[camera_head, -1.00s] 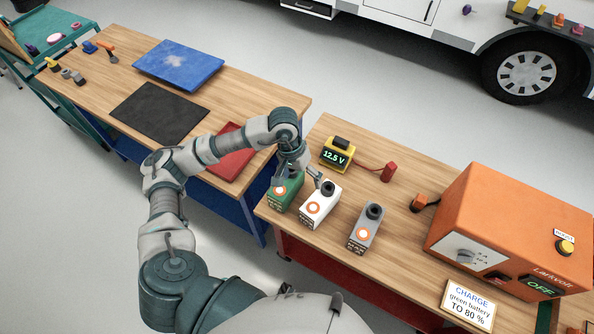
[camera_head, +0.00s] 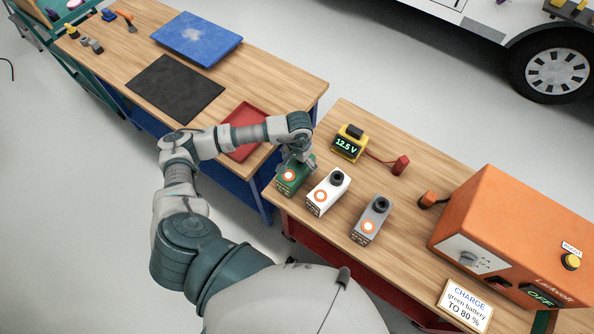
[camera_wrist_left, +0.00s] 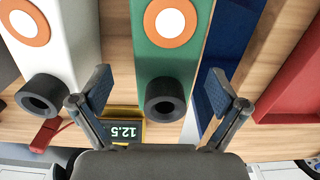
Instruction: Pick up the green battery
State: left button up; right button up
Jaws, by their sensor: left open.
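The green battery (camera_head: 290,181) stands at the left end of the right wooden table, with an orange-ringed white disc on its front. My left gripper (camera_head: 298,160) is right over its back end and partly hides it. In the left wrist view the green battery (camera_wrist_left: 172,62) with its black round knob lies between the two spread fingers of my left gripper (camera_wrist_left: 160,92). The fingers are open and a gap shows on both sides of the battery. My right gripper is not in view.
A white battery (camera_head: 327,191) stands close beside the green one, then a grey battery (camera_head: 370,222). A yellow meter (camera_head: 349,144) reading 12.5 V sits behind. An orange charger (camera_head: 510,235) and a sign (camera_head: 465,305) are at right. A red tray (camera_head: 243,128) lies on the left table.

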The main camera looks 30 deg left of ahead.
aim_at(296, 166)
pick_arm(q)
jog(key=f, duration=0.2)
jog(key=a+f+p, duration=0.1)
jog(key=f, duration=0.1)
jog(key=shift+s, duration=0.2)
jog(key=shift+f, duration=0.4)
jog(key=shift+d, duration=0.15)
jog(key=shift+c, duration=0.5)
jog(key=shift+d+r, duration=0.1)
jog(key=c, duration=1.6)
jog(key=shift+w, duration=0.1)
grip_shut()
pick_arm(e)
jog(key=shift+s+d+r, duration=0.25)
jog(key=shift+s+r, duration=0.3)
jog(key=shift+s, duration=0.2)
